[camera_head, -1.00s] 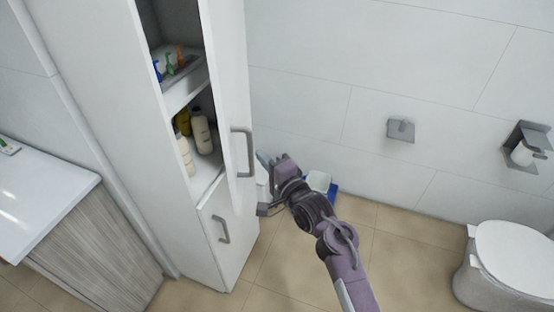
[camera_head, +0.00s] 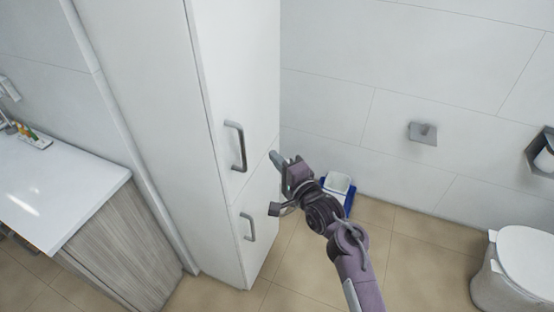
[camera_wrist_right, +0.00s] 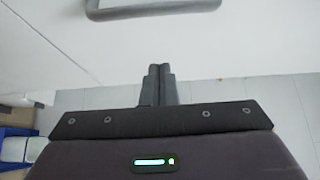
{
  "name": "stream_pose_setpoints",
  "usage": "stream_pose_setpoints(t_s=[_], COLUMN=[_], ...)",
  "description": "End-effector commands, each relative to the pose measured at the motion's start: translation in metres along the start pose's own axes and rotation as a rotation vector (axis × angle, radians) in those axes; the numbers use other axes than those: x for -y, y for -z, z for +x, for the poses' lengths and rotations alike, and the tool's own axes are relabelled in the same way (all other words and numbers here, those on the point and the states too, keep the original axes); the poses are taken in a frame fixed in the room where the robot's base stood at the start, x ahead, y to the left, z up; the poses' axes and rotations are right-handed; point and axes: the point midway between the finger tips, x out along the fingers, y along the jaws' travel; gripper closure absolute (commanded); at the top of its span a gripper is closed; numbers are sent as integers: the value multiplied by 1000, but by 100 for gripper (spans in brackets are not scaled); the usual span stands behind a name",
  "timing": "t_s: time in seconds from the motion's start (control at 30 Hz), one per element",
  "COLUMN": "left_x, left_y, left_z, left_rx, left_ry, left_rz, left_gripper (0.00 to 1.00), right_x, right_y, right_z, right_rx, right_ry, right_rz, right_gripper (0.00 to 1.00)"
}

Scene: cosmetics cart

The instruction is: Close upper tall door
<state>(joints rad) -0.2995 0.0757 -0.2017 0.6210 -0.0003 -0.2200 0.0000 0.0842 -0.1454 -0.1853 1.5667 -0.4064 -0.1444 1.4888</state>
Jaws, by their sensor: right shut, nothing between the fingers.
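The upper tall door (camera_head: 235,70) of the white cabinet lies flat against the cabinet front, and no shelf shows behind it. Its grey bar handle (camera_head: 236,146) is on the door's lower part. The handle also shows at the top of the right wrist view (camera_wrist_right: 150,8). My right gripper (camera_head: 278,160) is at the door's lower right edge, to the right of the handle. In the right wrist view its fingers (camera_wrist_right: 157,72) are together and empty, close to the white door surface. I cannot tell whether they touch it. My left gripper is not in view.
The lower door (camera_head: 262,225) is shut below, with its own handle (camera_head: 248,227). A white bin (camera_head: 338,186) and a blue object (camera_head: 350,200) stand behind my right arm. A counter (camera_head: 60,190) is at the left, a toilet (camera_head: 520,265) at the right.

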Motion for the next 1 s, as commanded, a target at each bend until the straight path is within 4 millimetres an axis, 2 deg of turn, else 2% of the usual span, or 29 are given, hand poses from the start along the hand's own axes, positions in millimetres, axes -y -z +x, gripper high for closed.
stream_pose_setpoints(t_s=[0.17,0.5,0.77,0.87,0.97,1.0], left_x=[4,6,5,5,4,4], left_y=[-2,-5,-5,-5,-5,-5], left_z=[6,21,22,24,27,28], left_rx=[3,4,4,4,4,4], left_ry=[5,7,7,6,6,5], left_rz=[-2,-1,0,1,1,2], left_gripper=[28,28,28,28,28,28], right_x=[-3,-3,-4,-27,-78,-106], right_y=[0,1,1,2,4,4], right_z=[-15,-68,-79,-78,-81,-85], right_rx=[-1,-1,-1,-6,-15,-16], right_ry=[-2,-2,-5,-44,-131,-178], right_rz=[0,0,-1,-22,-77,-110], right_gripper=[100,100,100,100,100,100])
